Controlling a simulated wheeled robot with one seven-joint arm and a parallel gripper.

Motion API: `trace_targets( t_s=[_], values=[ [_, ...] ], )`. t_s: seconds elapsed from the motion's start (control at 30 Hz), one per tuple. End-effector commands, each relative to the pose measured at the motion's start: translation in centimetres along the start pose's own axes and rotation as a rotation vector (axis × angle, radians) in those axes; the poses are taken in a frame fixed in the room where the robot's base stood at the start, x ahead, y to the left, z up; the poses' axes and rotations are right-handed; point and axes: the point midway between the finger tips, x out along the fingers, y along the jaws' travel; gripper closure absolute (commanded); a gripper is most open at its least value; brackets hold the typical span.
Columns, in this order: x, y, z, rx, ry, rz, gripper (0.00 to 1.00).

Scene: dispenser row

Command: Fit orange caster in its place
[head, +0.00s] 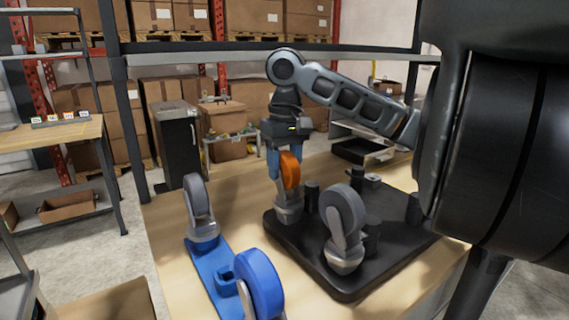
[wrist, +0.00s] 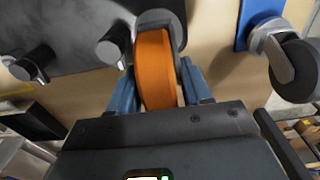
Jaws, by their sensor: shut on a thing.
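The orange caster (head: 289,172) has an orange wheel and a grey metal fork. My gripper (head: 280,160) comes down on it from above with blue fingers on both sides of the wheel. In the wrist view the orange caster (wrist: 155,68) is between the blue fingers of my gripper (wrist: 158,85), which is shut on it. The caster is upright at the left corner of the black base plate (head: 340,285). Whether its foot is fully seated there I cannot tell. A grey-wheeled caster (head: 344,215) stands on the plate's near side.
A blue rack (head: 210,272) to the left of the plate holds a grey caster (head: 199,205) and a blue caster (head: 262,285). Several short black posts (head: 372,235) stand on the plate. The wooden tabletop (head: 165,230) is bare at the left edge.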

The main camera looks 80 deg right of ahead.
Motion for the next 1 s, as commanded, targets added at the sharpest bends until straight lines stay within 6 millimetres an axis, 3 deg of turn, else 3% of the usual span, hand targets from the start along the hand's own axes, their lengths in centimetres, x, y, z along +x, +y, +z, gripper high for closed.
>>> trace_targets(
  t_s=[0.13,0.17,0.47,0.77,1.0],
  values=[
    [0.4,0.0,0.0,0.0,0.0,-0.001,1.0],
    [0.4,0.0,0.0,0.0,0.0,-0.001,0.51],
    [0.3,0.0,0.0,0.0,0.0,0.0,0.22],
    [0.0,0.0,0.0,0.0,0.0,0.0,0.22],
    [-3.4,0.1,-0.1,-0.001,0.002,0.003,0.22]
  ],
)
